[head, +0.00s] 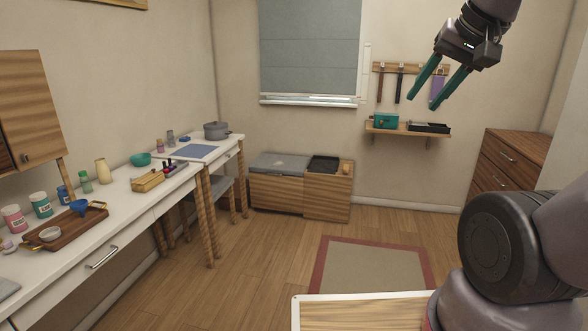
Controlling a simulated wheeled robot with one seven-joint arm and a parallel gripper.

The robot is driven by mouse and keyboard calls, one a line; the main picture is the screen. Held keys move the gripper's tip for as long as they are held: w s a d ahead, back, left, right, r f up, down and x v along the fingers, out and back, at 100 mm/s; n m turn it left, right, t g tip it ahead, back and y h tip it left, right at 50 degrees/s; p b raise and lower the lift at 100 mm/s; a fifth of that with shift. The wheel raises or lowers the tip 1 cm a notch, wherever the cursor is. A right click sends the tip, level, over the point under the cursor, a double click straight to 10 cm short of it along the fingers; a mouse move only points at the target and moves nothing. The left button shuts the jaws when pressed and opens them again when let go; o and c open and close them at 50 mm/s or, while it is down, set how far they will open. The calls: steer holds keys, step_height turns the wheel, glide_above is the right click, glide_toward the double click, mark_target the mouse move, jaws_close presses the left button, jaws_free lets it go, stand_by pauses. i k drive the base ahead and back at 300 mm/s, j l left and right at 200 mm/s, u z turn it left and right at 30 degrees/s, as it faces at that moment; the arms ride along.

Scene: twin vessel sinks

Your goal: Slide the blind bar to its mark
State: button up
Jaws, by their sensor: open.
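The grey window blind (310,45) hangs on the back wall, lowered almost to the sill. Its pale bottom bar (308,97) lies just above the white sill (308,104); the two are hard to tell apart here. A narrow pale upright strip (366,72) runs beside the blind's right edge. I cannot make out a mark on it. My gripper (422,103) is at the upper right, its two green fingers apart and pointing down and left. It is empty and appears to the right of the blind in the picture, nearer to me than the wall.
A hook rail (410,68) with hanging items and a shelf (408,129) with a teal box are behind my gripper. A low cabinet (328,190) stands under the window. A wooden dresser (512,160) is at right. Cluttered counters (120,210) line the left. The rug area (378,265) is clear.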

mark_target(333, 83)
steer(key=i, duration=2.2)
steer(key=i+l+u, duration=0.1)
steer(key=i, duration=1)
steer(key=i+l, duration=0.1)
steer(key=i, duration=1)
